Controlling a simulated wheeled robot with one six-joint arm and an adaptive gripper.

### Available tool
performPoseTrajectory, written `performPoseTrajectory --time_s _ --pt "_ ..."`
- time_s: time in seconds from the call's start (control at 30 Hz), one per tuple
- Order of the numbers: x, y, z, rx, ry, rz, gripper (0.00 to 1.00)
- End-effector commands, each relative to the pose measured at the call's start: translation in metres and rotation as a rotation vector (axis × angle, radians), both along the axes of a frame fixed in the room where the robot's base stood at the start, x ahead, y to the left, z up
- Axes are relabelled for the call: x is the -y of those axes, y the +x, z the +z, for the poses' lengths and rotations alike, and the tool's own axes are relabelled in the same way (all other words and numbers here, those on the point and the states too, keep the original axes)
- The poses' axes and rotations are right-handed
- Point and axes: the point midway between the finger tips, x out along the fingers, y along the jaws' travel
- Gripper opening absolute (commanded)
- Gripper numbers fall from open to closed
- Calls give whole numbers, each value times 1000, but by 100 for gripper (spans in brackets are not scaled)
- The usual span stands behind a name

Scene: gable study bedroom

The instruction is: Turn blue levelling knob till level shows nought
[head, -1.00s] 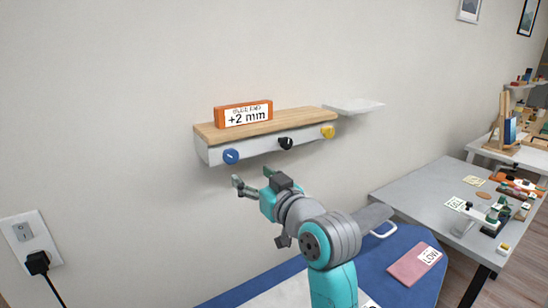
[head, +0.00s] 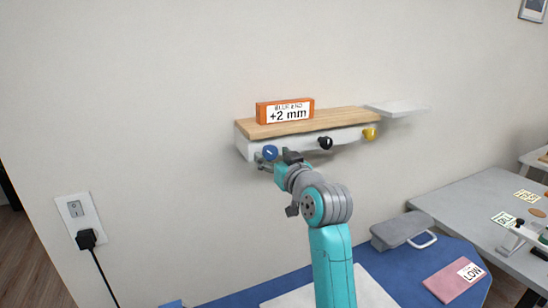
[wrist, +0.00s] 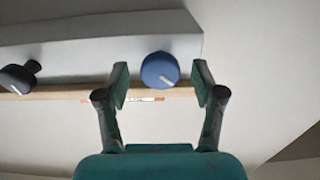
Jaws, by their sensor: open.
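The blue knob (head: 270,152) is on the front of the wall shelf, at its left end, with a white pointer line on its face. In the wrist view the blue knob (wrist: 160,70) sits between the two fingers of my gripper (wrist: 160,85). The fingers are open, one on each side, with a gap to the knob. In the head view my gripper (head: 268,162) is at the knob and partly overlaps it. The orange level (head: 262,113) stands on the shelf's wooden top (head: 345,119); its display reads "BLUE END +2 mm".
A black knob (head: 325,142) and a yellow knob (head: 370,134) are further right on the shelf front. A small white shelf (head: 400,108) is beyond. A wall socket with a black plug (head: 87,238) is at lower left.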

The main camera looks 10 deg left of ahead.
Motion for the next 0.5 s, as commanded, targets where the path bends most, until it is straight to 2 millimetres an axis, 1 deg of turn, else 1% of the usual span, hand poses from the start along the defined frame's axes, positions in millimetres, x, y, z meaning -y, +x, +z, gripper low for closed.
performPoseTrajectory --time_s 0.2,0.27,0.3,0.37,0.4,0.43,0.47,0.5 --pt "0 0 0 0 0 0 68" --pt "0 0 0 0 0 0 53" --pt "0 0 0 0 0 0 43" --pt "0 0 0 0 0 0 28" --pt "0 0 0 0 0 0 18" --pt "0 0 0 0 0 0 11" --pt "0 0 0 0 0 0 8" --pt "0 0 0 0 0 0 8"
